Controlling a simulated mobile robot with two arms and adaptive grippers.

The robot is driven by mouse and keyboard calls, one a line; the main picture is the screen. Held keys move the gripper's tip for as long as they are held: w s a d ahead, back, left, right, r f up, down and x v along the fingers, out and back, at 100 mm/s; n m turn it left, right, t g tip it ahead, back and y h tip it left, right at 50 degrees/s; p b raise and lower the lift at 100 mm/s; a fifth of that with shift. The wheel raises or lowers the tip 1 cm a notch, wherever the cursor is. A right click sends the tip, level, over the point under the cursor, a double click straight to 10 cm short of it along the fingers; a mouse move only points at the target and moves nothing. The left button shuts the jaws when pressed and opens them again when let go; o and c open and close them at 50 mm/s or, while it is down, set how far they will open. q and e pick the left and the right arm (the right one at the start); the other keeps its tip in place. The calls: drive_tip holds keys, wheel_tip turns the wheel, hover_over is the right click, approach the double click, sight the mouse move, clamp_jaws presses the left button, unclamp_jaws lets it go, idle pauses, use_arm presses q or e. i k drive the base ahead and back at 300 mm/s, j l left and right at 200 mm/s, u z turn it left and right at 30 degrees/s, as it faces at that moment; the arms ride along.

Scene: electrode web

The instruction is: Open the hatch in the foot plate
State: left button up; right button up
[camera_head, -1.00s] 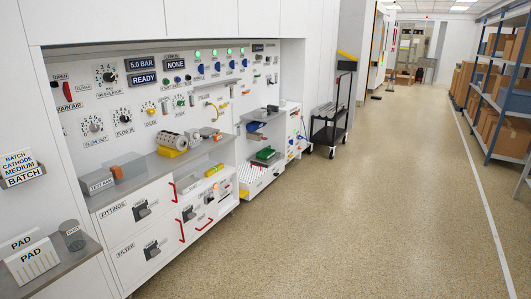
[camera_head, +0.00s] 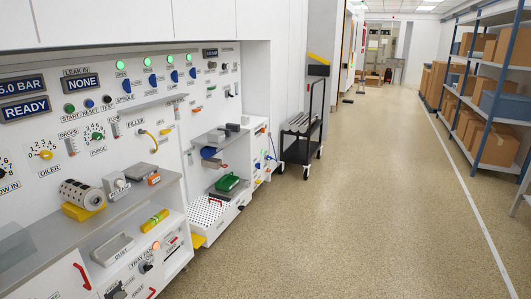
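I cannot make out a hatch or a part marked as a foot plate in the head view. The white wall bench (camera_head: 140,75) with its controls fills the left side. Its lower front carries a red handle (camera_head: 82,277) and a part labelled TRAY FAN. A white perforated tray (camera_head: 207,213) sticks out low at the bench's far section, with a small yellow part (camera_head: 198,241) below its near end. Neither of my grippers is in view.
A black cart (camera_head: 302,140) stands on the floor past the bench. Blue shelving (camera_head: 493,100) with cardboard boxes lines the right side. The speckled floor (camera_head: 350,220) between is wide and clear.

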sight(206, 211)
drive_tip(key=i+z, duration=0.15)
drive_tip(key=i, duration=0.9)
drive_tip(key=i+z, duration=0.2)
drive_tip(key=i, duration=0.8)
drive_tip(key=i+j+u, duration=0.2)
drive_tip(key=i+u, duration=0.15)
drive_tip(key=i, duration=0.4)
drive_tip(key=i+u, duration=0.35)
drive_tip(key=i, duration=0.4)
drive_tip(key=i+l+u, duration=0.2)
drive_tip(key=i+u, duration=0.15)
drive_tip(key=i, duration=0.4)
